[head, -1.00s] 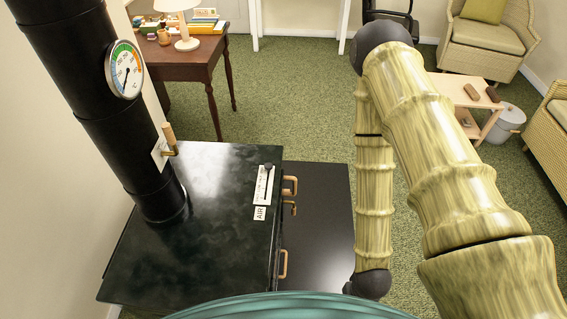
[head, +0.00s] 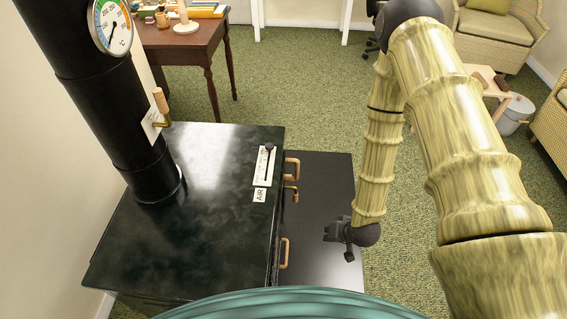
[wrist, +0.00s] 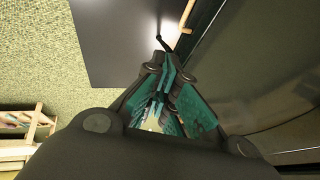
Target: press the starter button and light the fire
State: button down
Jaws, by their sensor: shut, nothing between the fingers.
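A black stove (head: 200,225) stands at the left in the head view, with a flue pipe (head: 100,110) rising from it. Brass handles (head: 286,252) stick out from its front side. I cannot make out a starter button or a flame. My gripper (head: 337,232) is small in the head view, above the dark floor plate (head: 320,180) and right of the stove front, apart from it. In the wrist view the teal-padded fingers (wrist: 163,48) are shut and empty, with the dark stove front (wrist: 250,80) to their right and a brass handle (wrist: 179,36) beyond the tips.
A slider marked AIR (head: 264,165) lies on the stove top. A round gauge (head: 112,25) and a wooden-handled lever (head: 160,102) are by the pipe. A brown desk (head: 190,50) stands behind. A low table, a bin (head: 515,115) and wicker chairs are at right. Green carpet between is clear.

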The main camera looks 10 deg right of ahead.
jog(key=w+d+r+m+t+y+b, duration=0.1)
jog(key=w+r+t+y+b, duration=0.1)
jog(key=w+b, duration=0.6)
jog(key=w+d+r+m+t+y+b, duration=0.1)
jog(key=w+t+y+b, duration=0.3)
jog(key=w, duration=1.9)
jog(key=r+t+b, duration=0.1)
jog(key=b, duration=0.2)
jog(key=shift+w+t+b, duration=0.3)
jog(key=shift+b, duration=0.1)
jog(key=shift+a, duration=0.2)
jog(key=w+a+b, duration=0.1)
jog(key=a, duration=0.7)
jog(key=shift+w+a, duration=0.2)
jog(key=shift+w, duration=0.2)
